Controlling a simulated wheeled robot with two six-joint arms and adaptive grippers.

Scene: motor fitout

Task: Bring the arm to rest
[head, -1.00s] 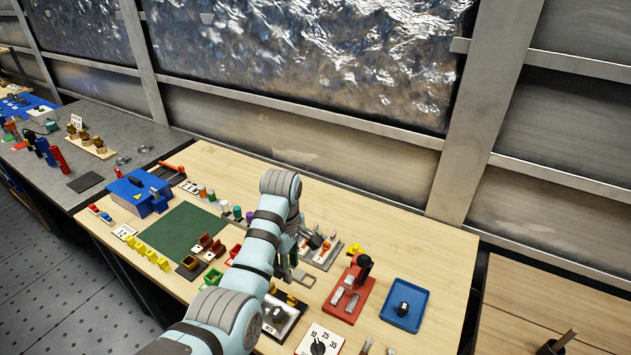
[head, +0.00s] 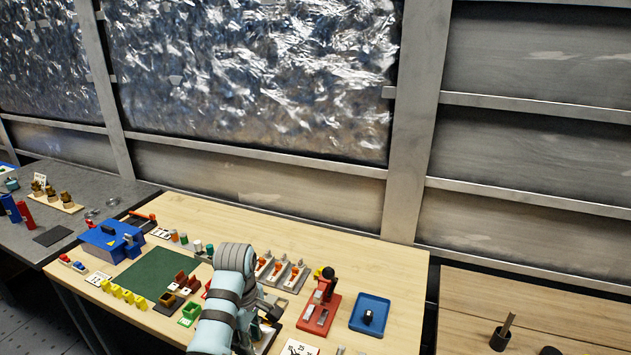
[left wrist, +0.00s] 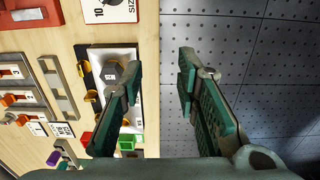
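My left arm reaches over the wooden table (head: 345,262) in the head view, coming in from the bottom. Its gripper (head: 268,312) is partly hidden behind the wrist near the table's front side. In the left wrist view my left gripper (left wrist: 160,68) is open, its two green fingers apart with nothing between them. Below the gap are the table edge and the grey floor (left wrist: 240,60). The left finger overlaps a white-and-black tray (left wrist: 127,58) holding a dark hexagonal part (left wrist: 115,74). My right gripper is in neither view.
A red stand (head: 320,312) and a blue tray (head: 370,315) with a dark part are right of the arm. A green mat (head: 152,275), a blue box (head: 108,243) and yellow holders (head: 122,294) are left. Bare wood lies behind the blue tray.

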